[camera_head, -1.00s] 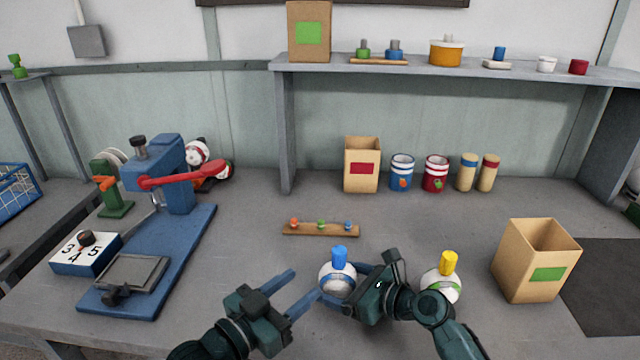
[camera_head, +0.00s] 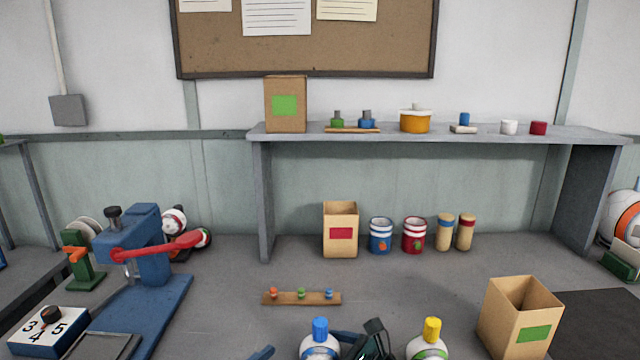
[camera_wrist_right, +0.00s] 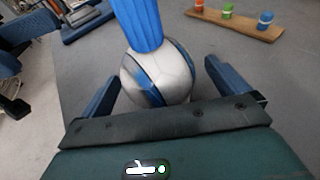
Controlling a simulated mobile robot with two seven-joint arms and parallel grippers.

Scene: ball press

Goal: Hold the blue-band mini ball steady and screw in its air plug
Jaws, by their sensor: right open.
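The blue-band mini ball (camera_head: 320,348) is white with blue bands and sits at the bottom edge of the head view. A ribbed blue cylinder (camera_head: 320,327) stands upright on its top; it also shows in the right wrist view (camera_wrist_right: 139,22). My right gripper (camera_wrist_right: 161,75) is open, its two blue fingers on either side of the ball (camera_wrist_right: 165,82); a gap shows beside the left finger. Only a fingertip of my left gripper (camera_head: 262,353) shows left of the ball in the head view. Whether a plug is under the cylinder is hidden.
A white-green ball (camera_head: 428,350) with a yellow cylinder stands to the right. A wooden strip (camera_head: 270,298) with orange, green and blue plugs lies behind. A blue press (camera_head: 140,245) is at left, an open carton (camera_head: 520,315) at right.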

